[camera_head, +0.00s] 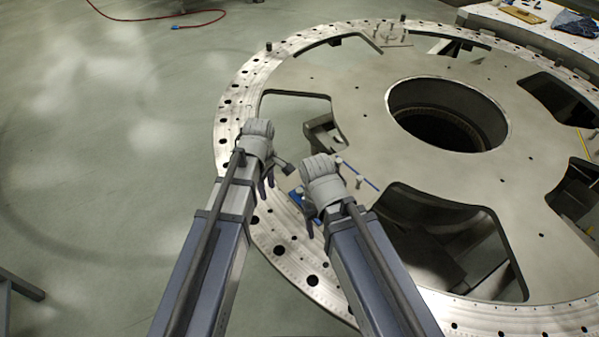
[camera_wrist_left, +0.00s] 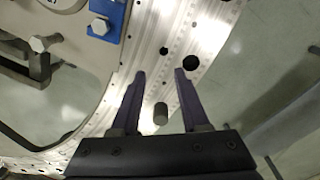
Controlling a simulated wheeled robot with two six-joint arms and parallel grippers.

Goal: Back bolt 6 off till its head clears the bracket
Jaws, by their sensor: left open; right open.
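My left gripper (camera_head: 268,190) is over the near left rim of the turret plate (camera_head: 232,140). In the left wrist view its fingers (camera_wrist_left: 159,75) are open over the plate's holes. A dark grey cylindrical stud or bolt (camera_wrist_left: 160,113) shows between them, with no visible contact. A hex-headed bolt (camera_wrist_left: 40,43) sits at a dark bracket (camera_wrist_left: 18,65) left of the fingers. Another hex bolt (camera_wrist_left: 100,26) stands on a blue block (camera_wrist_left: 103,14). No number is readable, so I cannot tell which is bolt 6. My right gripper (camera_head: 309,220) is open just right of the left one.
The plate has large cutouts (camera_head: 440,240) and a round central opening (camera_head: 446,115). A bench with tools (camera_head: 530,30) is at the back right.

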